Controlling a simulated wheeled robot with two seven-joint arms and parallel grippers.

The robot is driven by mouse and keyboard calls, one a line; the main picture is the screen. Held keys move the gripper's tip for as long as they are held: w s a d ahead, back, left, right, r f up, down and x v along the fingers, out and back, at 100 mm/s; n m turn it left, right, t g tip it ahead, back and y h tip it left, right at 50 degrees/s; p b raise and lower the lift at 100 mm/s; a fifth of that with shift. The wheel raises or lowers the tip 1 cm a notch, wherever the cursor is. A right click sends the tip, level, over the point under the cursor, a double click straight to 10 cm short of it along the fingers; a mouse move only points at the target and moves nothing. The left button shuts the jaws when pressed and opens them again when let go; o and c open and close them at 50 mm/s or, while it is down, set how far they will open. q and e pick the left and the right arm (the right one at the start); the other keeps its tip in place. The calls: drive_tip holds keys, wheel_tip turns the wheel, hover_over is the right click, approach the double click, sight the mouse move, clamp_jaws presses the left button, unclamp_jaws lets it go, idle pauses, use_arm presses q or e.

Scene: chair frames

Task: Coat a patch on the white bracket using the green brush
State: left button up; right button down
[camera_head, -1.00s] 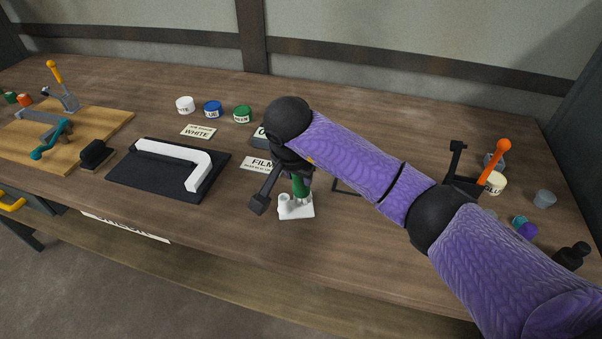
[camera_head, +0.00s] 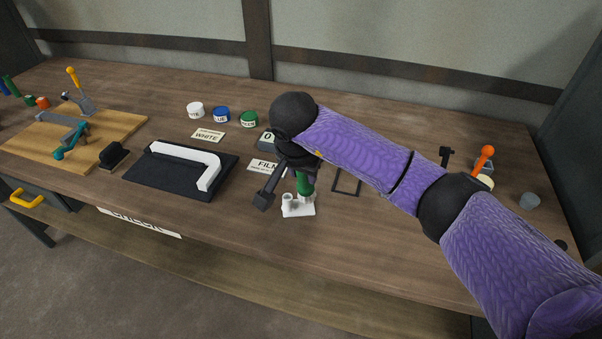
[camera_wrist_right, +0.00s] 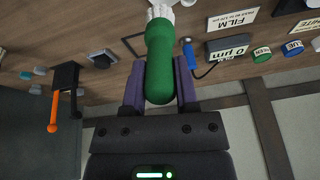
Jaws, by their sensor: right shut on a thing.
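The white bracket (camera_head: 190,153) is an L-shaped bar lying on a black mat (camera_head: 160,180), left of centre in the head view. The green brush (camera_head: 306,185) is upright at a small white holder (camera_head: 299,210) near the table's front edge. My right gripper (camera_head: 303,165) is shut on its green handle, which also shows between the fingers in the right wrist view (camera_wrist_right: 160,70). My left gripper is not in view.
Behind the mat stand white (camera_head: 195,110), blue (camera_head: 221,114) and green (camera_head: 249,119) pots. A gauge (camera_wrist_right: 228,49) and FILM card (camera_head: 264,166) lie between mat and arm. A wooden board with a clamp (camera_head: 70,145) is at left. Small cups and an orange-handled tool are at right.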

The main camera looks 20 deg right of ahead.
drive_tip(key=shift+r+p, duration=0.9)
drive_tip(key=shift+r, duration=0.55)
